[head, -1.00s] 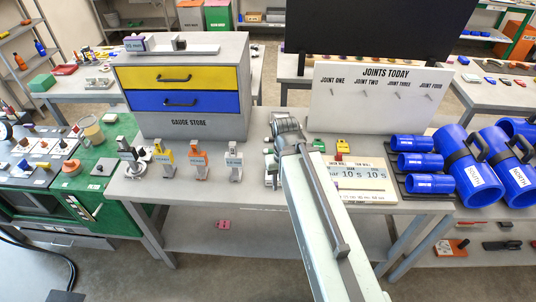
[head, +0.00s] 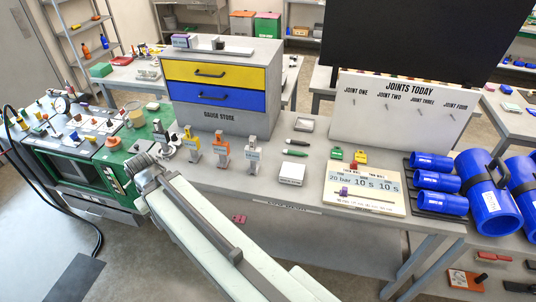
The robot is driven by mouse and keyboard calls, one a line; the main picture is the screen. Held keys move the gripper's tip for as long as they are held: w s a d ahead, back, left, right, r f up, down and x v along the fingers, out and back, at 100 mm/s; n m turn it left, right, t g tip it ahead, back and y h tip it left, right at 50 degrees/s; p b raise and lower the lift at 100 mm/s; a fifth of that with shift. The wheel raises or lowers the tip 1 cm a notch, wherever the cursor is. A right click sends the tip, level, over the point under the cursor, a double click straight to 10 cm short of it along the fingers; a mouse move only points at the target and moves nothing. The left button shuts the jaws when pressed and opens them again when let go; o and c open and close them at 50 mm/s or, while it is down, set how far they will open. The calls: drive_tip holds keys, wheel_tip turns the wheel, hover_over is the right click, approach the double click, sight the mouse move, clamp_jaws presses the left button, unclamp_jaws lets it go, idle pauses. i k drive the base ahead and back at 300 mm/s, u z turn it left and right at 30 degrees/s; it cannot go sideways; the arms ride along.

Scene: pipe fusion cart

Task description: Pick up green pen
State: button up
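The green pen (head: 295,153) lies on the grey table, just in front of a black pen (head: 298,143) and behind a small white box (head: 291,173). It is uncovered and nothing touches it. My gripper (head: 141,166) is at the far end of my arm, well to the left of the pen, by the table's left end and the green cart. Its fingers are too small and too much hidden by the arm to tell if they are open.
A gauge store cabinet (head: 220,118) stands behind small gauge stands (head: 221,148). Right of the pen are a settings board (head: 362,191), green and yellow-red blocks, blue pipes (head: 432,182) and the joints board (head: 400,115). A green cart (head: 110,165) stands at left.

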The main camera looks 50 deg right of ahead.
sight(286, 151)
drive_tip(key=u, duration=0.1)
drive_tip(key=k, duration=1.1)
drive_tip(key=z, duration=0.3)
drive_tip(key=i, duration=2)
